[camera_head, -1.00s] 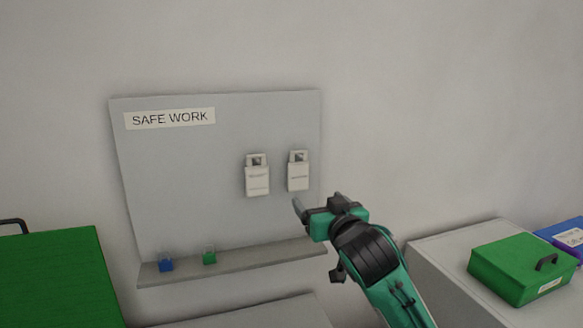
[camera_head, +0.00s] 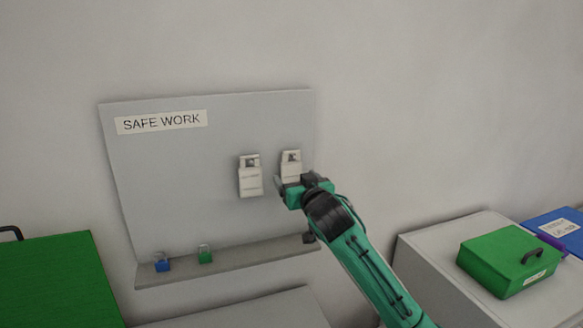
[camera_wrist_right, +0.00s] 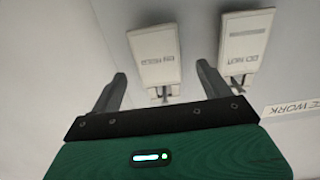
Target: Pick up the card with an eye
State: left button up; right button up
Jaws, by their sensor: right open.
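Two white cards, each with an eye at its top end, hang on a grey board (camera_head: 210,215). The left card (camera_head: 250,180) hangs clear of my gripper; in the right wrist view it is the card at the right (camera_wrist_right: 247,48). The right card (camera_head: 291,163) is partly hidden by my right gripper (camera_head: 290,183); in the right wrist view (camera_wrist_right: 155,50) it is upside down, ahead of the gap between the open fingers (camera_wrist_right: 162,85). I cannot tell how far the fingertips are from it. No card is held. My left gripper is not in view.
Below the cards is a narrow ledge (camera_head: 230,263) with a blue padlock (camera_head: 162,263) and a green padlock (camera_head: 205,255). A green box (camera_head: 500,262) stands on a grey cabinet (camera_head: 440,250) at right. A large green case (camera_head: 50,280) is at left.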

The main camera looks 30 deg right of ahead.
aim_at(291, 171)
jog(key=shift+p+x, duration=0.4)
jog(key=shift+x, duration=1.05)
jog(key=shift+c, duration=0.2)
jog(key=c, duration=1)
